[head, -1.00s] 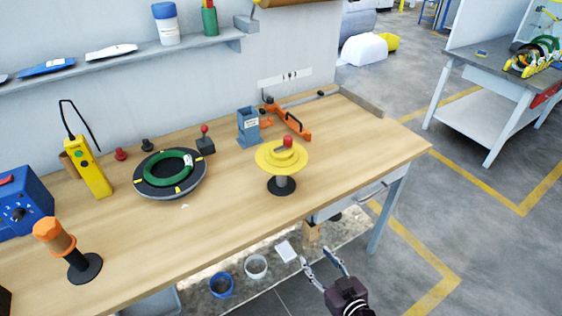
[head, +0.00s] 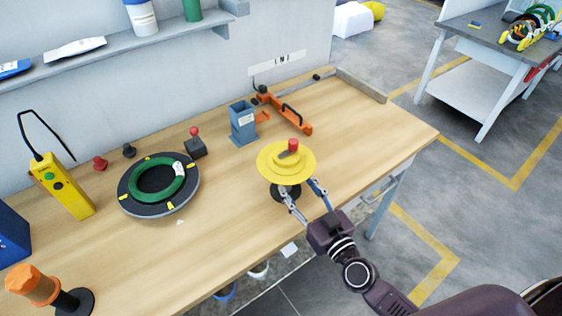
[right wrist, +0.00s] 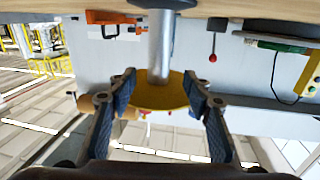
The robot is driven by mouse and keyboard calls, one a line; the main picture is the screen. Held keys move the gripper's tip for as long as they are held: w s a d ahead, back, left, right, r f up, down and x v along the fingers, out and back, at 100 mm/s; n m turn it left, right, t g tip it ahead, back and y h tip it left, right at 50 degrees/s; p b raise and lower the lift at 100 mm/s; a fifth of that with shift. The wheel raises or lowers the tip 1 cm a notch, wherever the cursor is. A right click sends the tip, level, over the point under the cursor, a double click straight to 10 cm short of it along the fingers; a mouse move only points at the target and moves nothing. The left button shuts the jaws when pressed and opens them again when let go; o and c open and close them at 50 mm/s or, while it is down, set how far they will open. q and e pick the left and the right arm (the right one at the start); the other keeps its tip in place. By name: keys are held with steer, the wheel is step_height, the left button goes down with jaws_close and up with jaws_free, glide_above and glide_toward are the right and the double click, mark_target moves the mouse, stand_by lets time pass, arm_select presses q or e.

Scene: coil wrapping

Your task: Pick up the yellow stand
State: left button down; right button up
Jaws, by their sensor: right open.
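The yellow stand (head: 268,160) stands upright near the right front part of the wooden bench. It has a round yellow disc with a red knob on top, a post under it and a dark round base (head: 280,194). My right gripper (head: 298,188) is open, with its fingers at the stand just below the disc. In the right wrist view, which looks upside down, the grey post (right wrist: 161,50) runs between the open fingertips (right wrist: 160,78), with gaps on both sides. The yellow disc (right wrist: 160,98) shows beyond the fingers. My left gripper is not in view.
A black ring plate (head: 135,207) with a green coil (head: 181,187) lies left of the stand. A blue holder (head: 241,124) and an orange tool (head: 290,117) are behind it. An orange-topped post (head: 32,285) stands at the front left. The bench right of the stand is clear.

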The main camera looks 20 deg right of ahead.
mark_target(286, 169)
steer(key=shift+w+a+r, duration=0.15)
steer(key=shift+w+r, duration=0.05)
steer(key=shift+w, duration=0.65)
steer(key=w, duration=0.4)
steer(key=shift+w+a+f, duration=0.15)
steer(key=shift+a+f, duration=0.1)
steer(key=shift+a, duration=0.05)
steer(key=shift+w+a, duration=0.1)
steer(key=shift+w, duration=0.3)
steer(key=c, duration=0.6)
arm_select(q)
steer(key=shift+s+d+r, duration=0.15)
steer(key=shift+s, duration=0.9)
arm_select(e)
steer(key=shift+r, duration=0.1)
jaws_close()
